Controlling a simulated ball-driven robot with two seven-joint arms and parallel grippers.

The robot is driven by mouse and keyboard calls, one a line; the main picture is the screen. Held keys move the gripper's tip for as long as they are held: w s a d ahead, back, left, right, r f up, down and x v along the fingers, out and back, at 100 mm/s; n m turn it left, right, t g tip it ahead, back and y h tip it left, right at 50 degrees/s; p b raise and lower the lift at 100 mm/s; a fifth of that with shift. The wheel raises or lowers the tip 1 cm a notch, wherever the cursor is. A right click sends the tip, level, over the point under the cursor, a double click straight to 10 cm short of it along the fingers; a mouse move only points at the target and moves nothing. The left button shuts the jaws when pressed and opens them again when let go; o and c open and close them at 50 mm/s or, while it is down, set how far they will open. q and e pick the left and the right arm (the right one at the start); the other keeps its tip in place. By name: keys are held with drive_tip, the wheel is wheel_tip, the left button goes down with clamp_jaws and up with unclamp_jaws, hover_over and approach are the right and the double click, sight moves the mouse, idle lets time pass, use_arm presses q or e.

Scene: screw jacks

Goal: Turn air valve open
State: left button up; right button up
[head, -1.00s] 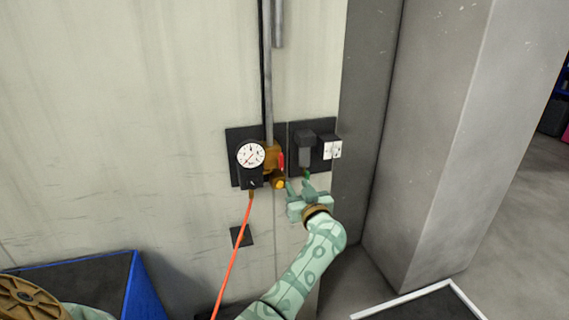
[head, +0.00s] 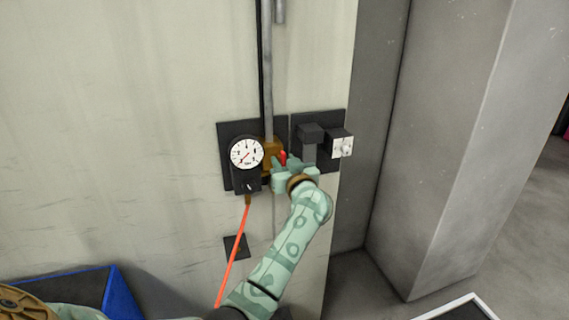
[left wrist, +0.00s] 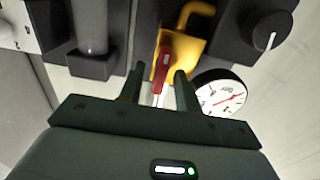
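The air valve has a red handle (head: 283,158) on a brass-yellow body (head: 269,158), mounted on a dark wall plate. In the left wrist view the red handle (left wrist: 163,65) points down between my fingers, and the yellow valve body (left wrist: 180,44) is behind it. My left gripper (head: 288,167) is at the valve. In the left wrist view the left gripper (left wrist: 160,88) is open, its fingers on both sides of the handle with gaps visible. My gripper partly hides the valve in the head view. My right gripper is not in view.
A round white gauge (head: 246,153) sits left of the valve, with an orange hose (head: 233,252) hanging below. A dark box (head: 310,140) and a light switch box (head: 341,146) are on the right. A grey pillar (head: 440,140) stands further right.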

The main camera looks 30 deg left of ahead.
use_arm(q)
clamp_jaws()
